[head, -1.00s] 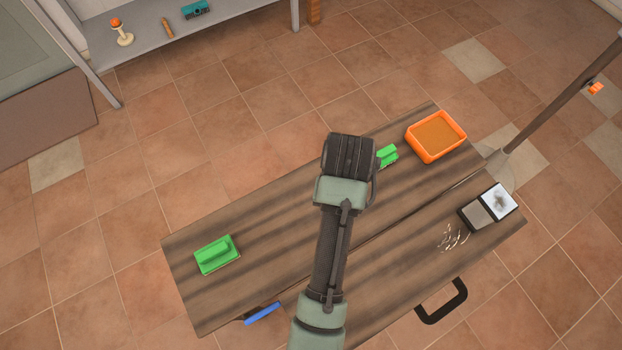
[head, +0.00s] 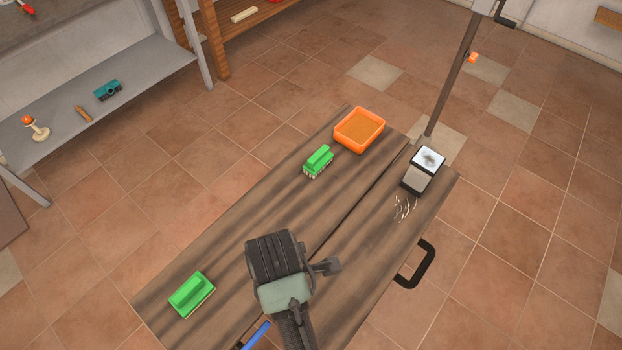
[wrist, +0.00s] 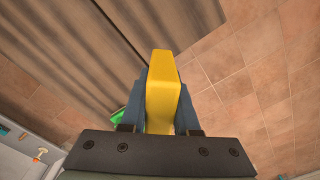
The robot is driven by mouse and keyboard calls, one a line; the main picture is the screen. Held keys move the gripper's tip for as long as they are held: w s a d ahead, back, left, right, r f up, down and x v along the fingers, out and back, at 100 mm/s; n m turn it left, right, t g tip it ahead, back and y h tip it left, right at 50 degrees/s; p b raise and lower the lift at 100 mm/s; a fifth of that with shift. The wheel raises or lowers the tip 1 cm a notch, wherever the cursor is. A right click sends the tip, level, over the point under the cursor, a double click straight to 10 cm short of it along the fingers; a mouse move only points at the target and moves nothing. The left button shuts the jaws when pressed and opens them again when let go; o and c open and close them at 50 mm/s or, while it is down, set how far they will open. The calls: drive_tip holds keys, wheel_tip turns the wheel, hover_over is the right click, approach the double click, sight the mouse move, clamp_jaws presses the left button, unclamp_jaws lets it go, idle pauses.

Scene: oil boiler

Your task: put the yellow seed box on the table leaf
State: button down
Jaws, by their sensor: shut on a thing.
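My gripper (wrist: 163,78) is shut on the yellow seed box (wrist: 163,88), with one blue-grey finger on each side of it in the wrist view. In the head view my wrist covers the near middle of the wooden table (head: 235,215), and the box is hidden there. A long seam splits the table top into two boards; I cannot tell for sure which is the leaf. In the wrist view the wood (wrist: 75,35) lies at the upper left, with floor to the right. I see no contact between the box and the table.
On the table are two green brushes (head: 191,294) (head: 318,161), an orange tray (head: 360,130), a dark box with a pale lid (head: 424,169) and pale scraps (head: 404,207). A black handle (head: 416,264) sticks out at the right edge. A blue strip (head: 257,335) shows below. A grey shelf (head: 145,85) stands upper left.

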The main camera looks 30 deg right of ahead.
drive_tip(key=s+d+f+n, duration=0.1)
drive_tip(key=f+n, duration=0.1)
drive_tip(key=f, duration=0.2)
drive_tip(key=s+d+f+n+b, duration=0.1)
drive_tip(key=f+n, duration=0.2)
drive_tip(key=s+d+f+n, duration=0.1)
drive_tip(key=f+n, duration=0.2)
drive_tip(key=f, duration=0.1)
drive_tip(key=shift+s+d+f+b, duration=0.3)
drive_tip(key=shift+d+b, duration=0.05)
drive_tip(key=shift+f, duration=0.1)
drive_tip(key=c, duration=0.7)
unclamp_jaws()
drive_tip(key=shift+o, duration=0.2)
wheel_tip(320, 180, up, 12)
drive_tip(key=p, duration=0.1)
